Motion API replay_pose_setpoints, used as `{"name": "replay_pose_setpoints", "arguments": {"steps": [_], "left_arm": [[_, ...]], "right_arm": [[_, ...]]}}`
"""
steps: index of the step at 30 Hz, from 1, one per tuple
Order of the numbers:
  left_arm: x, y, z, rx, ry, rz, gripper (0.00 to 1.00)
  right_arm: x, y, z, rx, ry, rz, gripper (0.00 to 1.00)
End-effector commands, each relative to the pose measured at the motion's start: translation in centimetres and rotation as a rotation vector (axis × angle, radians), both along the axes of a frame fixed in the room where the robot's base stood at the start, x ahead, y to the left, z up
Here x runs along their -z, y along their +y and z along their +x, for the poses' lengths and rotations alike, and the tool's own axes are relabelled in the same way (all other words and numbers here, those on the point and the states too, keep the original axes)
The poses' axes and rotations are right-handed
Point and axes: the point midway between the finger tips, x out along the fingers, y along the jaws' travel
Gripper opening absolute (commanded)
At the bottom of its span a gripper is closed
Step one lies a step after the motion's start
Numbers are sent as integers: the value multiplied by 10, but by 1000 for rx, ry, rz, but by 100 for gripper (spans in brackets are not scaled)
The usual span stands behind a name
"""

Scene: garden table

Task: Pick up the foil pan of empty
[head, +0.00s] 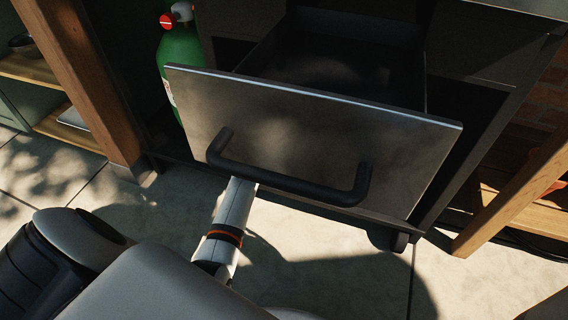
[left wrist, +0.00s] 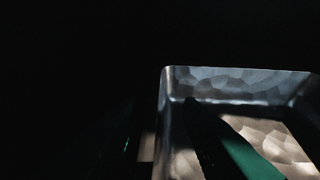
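The foil pan (left wrist: 240,85) shows in the left wrist view as a shiny, dimpled metal tray with a rounded corner, at the right, partly cut off by the frame. Its visible floor is partly sunlit, with dark shapes and a green strip across it. The pan is not visible in the head view. My right gripper is out of view.
A steel-fronted drawer (head: 300,125) with a black bar handle (head: 285,182) is pulled out above my left arm. A green gas bottle (head: 181,65) stands to its left. Wooden posts (head: 85,75) flank the unit. Paved floor (head: 480,275) is open in front.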

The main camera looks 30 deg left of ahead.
Motion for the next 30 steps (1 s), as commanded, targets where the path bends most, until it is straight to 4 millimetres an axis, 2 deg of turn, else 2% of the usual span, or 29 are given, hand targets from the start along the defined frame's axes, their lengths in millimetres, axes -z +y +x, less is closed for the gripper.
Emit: {"name": "replay_pose_setpoints", "arguments": {"steps": [6,8,12,13,30], "left_arm": [[-1,0,0,0,0,0,33],[-1,0,0,0,0,0,25],[0,0,0,0,0,0,2],[0,0,0,0,0,0,0],[-2,0,-1,1,5,1,0]], "right_arm": [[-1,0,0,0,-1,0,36],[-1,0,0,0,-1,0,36],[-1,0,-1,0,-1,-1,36],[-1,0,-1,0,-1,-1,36],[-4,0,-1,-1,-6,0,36]]}}
